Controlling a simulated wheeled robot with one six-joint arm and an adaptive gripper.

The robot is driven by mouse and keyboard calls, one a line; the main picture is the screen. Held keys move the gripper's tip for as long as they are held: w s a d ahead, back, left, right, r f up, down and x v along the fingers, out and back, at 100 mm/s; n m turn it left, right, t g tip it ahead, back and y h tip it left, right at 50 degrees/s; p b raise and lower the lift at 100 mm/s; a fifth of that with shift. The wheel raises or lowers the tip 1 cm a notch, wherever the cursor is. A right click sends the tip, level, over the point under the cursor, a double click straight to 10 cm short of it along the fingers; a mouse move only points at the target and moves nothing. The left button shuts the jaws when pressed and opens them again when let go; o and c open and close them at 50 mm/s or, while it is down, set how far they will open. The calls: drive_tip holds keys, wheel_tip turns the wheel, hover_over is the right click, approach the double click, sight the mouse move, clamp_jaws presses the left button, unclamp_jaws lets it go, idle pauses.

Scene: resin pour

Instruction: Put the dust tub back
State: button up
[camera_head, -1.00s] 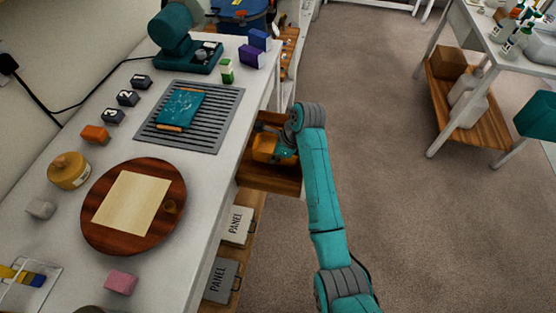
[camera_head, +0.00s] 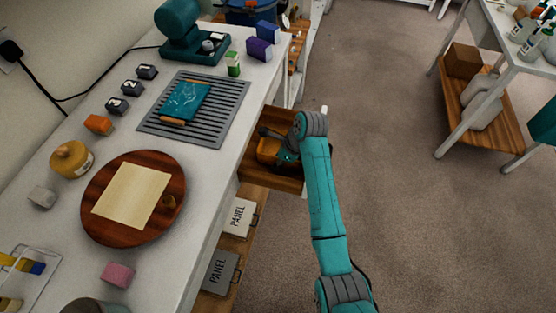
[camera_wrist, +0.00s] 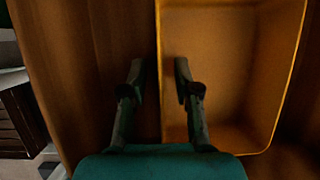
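The dust tub appears to be the open orange tub (camera_head: 268,152), sitting in a pulled-out wooden drawer (camera_head: 272,183) under the bench edge. In the wrist view the tub (camera_wrist: 225,70) looks empty and fills the right half. My gripper (camera_wrist: 159,85) is open across the tub's left wall, one finger outside and one inside, with a gap on each side of the wall. In the head view my gripper (camera_head: 287,152) is at the tub, partly hidden by my wrist.
The drawer floor left of the tub (camera_wrist: 80,60) is bare in the wrist view. The bench above holds a round wooden board (camera_head: 95,220), a grey rack (camera_head: 225,112) and small blocks. Two panels (camera_head: 238,218) stand below. Open carpet lies right of my arm.

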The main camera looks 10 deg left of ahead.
drive_tip(key=v, duration=1.2)
drive_tip(key=shift+r, duration=0.2)
